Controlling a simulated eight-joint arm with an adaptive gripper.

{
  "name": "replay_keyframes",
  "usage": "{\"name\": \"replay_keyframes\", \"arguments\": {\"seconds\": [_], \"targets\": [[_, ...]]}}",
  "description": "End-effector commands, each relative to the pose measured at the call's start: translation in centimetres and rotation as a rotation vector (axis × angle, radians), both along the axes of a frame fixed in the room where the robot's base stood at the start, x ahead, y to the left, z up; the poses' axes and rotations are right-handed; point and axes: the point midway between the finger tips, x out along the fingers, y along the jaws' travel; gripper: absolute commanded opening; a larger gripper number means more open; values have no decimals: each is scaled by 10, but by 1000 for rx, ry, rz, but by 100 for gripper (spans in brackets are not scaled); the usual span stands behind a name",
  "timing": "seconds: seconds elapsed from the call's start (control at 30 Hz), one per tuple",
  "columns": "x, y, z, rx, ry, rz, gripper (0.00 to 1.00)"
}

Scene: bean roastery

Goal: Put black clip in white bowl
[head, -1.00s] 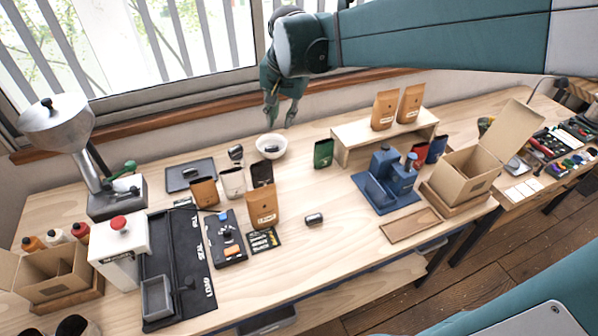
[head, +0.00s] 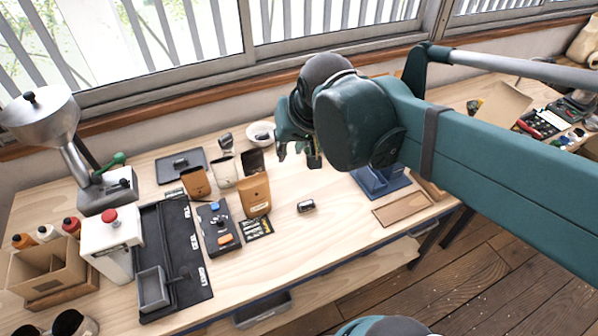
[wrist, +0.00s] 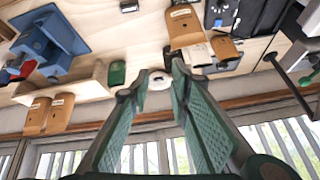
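The white bowl (head: 260,130) stands at the back of the table, and a small dark item (head: 263,136) lies inside it. It also shows in the wrist view (wrist: 159,82), beyond my fingertips. A small black clip-like object with a pale top (head: 306,205) lies alone on the bare wood in front. It also shows at the top of the wrist view (wrist: 129,6). I cannot tell for certain which is the black clip. My gripper (head: 297,150) is above the table, right of the bowl. In the wrist view its fingers (wrist: 161,76) are apart, with nothing held.
A blue fixture (head: 375,183) and a wooden board (head: 402,208) are to the right. Wood around the front clip-like object is clear.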

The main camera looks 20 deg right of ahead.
Motion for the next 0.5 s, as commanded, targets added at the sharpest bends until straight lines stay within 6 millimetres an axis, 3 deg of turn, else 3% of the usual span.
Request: {"name": "replay_keyframes", "arguments": {"seconds": [0.2, 0.5], "targets": [[-37, 2, -15, -55, -44, 94, 20], [-65, 4, -31, -111, -83, 181, 20]]}}
